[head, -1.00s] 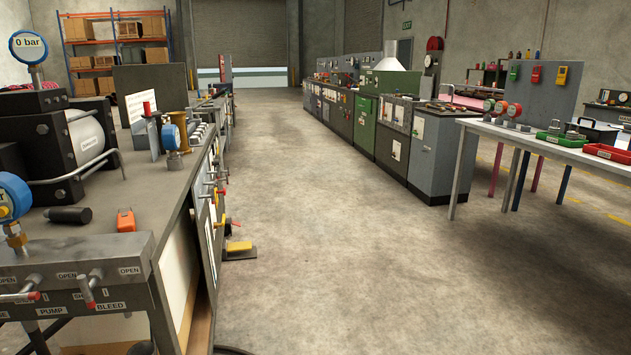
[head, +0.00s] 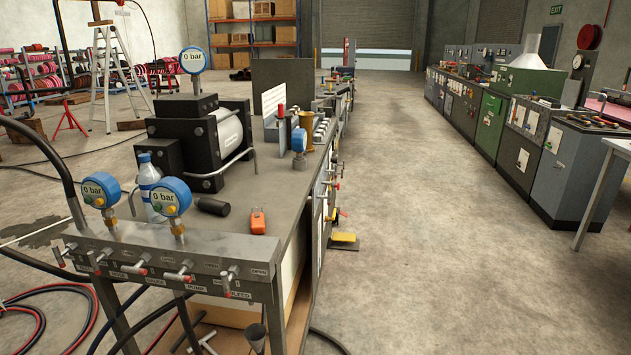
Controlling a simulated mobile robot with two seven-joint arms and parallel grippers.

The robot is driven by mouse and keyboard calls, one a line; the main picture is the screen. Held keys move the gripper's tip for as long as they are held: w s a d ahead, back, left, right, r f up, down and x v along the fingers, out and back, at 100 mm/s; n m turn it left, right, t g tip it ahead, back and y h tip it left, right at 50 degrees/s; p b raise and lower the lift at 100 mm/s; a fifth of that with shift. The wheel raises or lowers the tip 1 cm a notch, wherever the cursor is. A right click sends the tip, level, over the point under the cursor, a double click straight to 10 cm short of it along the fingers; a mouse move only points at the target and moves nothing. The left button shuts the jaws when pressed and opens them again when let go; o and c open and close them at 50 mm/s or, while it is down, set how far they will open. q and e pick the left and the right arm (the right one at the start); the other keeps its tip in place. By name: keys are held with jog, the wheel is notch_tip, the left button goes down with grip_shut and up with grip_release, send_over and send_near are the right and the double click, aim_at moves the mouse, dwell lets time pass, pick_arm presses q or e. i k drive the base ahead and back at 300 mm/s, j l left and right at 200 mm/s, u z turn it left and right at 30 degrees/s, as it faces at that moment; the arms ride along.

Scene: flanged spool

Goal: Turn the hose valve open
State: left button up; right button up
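A metal valve manifold (head: 165,258) stands at the front left, at the near end of the workbench. It carries several small lever valves with red tips, among them one at its right end (head: 229,277) and one nearer the middle (head: 180,273). Labels beneath include what looks like PUMP and BLEED; I cannot read which valve is marked for the hose. Two blue gauges reading 0 bar, a left one (head: 100,190) and a right one (head: 170,197), stand on top of the manifold. Neither of my grippers is in view.
The workbench (head: 270,200) holds a black-framed pump unit (head: 205,140), a water bottle (head: 149,185), a black cylinder (head: 212,206) and an orange device (head: 258,221). Red and black hoses (head: 30,320) lie on the floor at left. The aisle (head: 420,260) to the right is clear.

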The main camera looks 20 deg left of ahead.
aim_at(93, 260)
jog(key=u, duration=1.8)
